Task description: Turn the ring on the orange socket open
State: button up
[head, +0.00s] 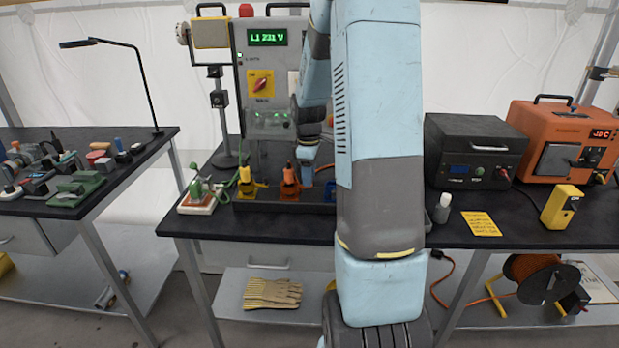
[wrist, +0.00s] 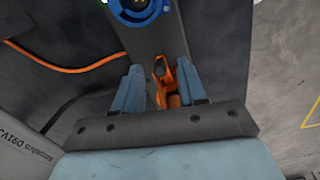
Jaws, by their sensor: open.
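The orange socket (head: 290,182) stands in a dark low trough on the middle bench, between a yellow one (head: 245,182) and a blue one at the right. In the wrist view an orange part (wrist: 163,80), seemingly this socket, shows between my two fingers. My gripper (wrist: 160,68) is open, with a finger on either side of the orange part; I cannot tell whether they touch it. In the head view my gripper (head: 306,172) is just right of the orange socket. The ring's turn position is not clear. The blue round socket (wrist: 140,8) shows at the wrist view's top edge.
The grey panel (head: 262,85) with a green display rises behind the trough. A green-handled device (head: 197,195) stands left of it. A black box (head: 472,150) and an orange unit (head: 560,140) stand at the right. An orange cable (wrist: 50,65) crosses the wrist view.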

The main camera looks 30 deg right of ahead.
jog(key=shift+f, duration=0.55)
jog(key=shift+c, duration=0.4)
grip_shut()
